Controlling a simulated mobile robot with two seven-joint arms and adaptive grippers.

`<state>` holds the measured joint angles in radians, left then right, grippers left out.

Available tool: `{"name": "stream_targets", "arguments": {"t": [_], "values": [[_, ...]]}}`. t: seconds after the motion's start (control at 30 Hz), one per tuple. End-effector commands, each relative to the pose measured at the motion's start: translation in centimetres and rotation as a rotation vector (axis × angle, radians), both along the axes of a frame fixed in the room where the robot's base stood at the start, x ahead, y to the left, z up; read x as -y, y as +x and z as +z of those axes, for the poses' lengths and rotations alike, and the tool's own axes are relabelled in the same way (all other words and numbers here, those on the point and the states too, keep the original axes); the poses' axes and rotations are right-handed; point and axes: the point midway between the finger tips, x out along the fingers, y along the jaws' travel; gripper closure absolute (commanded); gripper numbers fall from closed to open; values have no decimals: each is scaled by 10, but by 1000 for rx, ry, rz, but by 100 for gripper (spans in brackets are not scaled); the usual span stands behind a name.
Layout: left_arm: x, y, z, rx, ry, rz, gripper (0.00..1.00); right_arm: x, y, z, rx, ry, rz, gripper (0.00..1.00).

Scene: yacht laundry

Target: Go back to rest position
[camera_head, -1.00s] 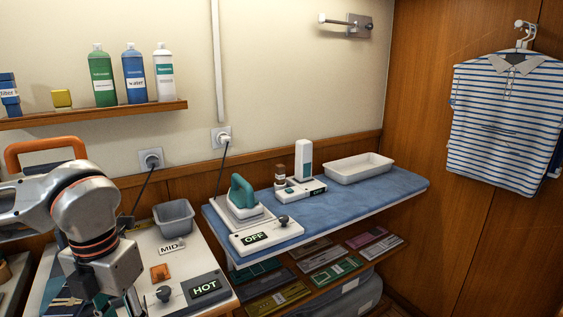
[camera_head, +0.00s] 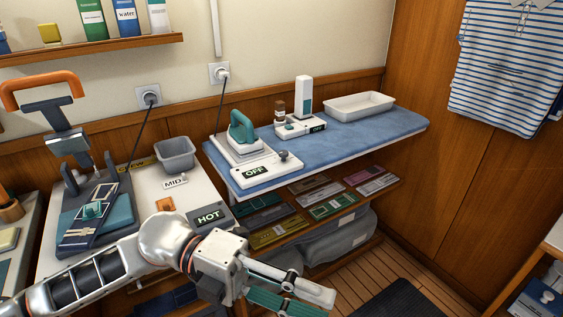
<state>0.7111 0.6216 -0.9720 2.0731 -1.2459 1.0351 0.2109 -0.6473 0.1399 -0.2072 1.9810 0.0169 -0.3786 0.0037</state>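My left gripper (camera_head: 318,304) is low in the head view, at the bottom middle. Its arm comes in from the lower left. One pale finger and one finger with a green face point to the lower right, apart from each other. I see nothing held between them. The gripper is in front of the lower shelf and clear of the ironing board, and its lower finger is partly cut by the picture's edge. My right gripper is not in view.
A blue-topped board (camera_head: 365,128) carries an iron (camera_head: 242,132), a control box marked OFF (camera_head: 256,171) and a white tray (camera_head: 359,104). Open floor (camera_head: 345,279) shows at right.

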Motion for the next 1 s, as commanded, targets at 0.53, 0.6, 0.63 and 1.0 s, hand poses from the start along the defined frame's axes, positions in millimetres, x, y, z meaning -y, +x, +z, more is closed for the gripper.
{"name": "stream_targets", "arguments": {"t": [0.53,0.6,0.63,1.0], "values": [[-61,155,-50,-801,-563,863,70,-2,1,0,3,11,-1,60],[-85,166,-89,-914,-571,1002,70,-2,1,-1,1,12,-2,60],[-95,169,-108,-962,-569,1059,70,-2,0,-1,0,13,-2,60],[-202,102,-322,-1454,-392,1624,70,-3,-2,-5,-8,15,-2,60]]}}
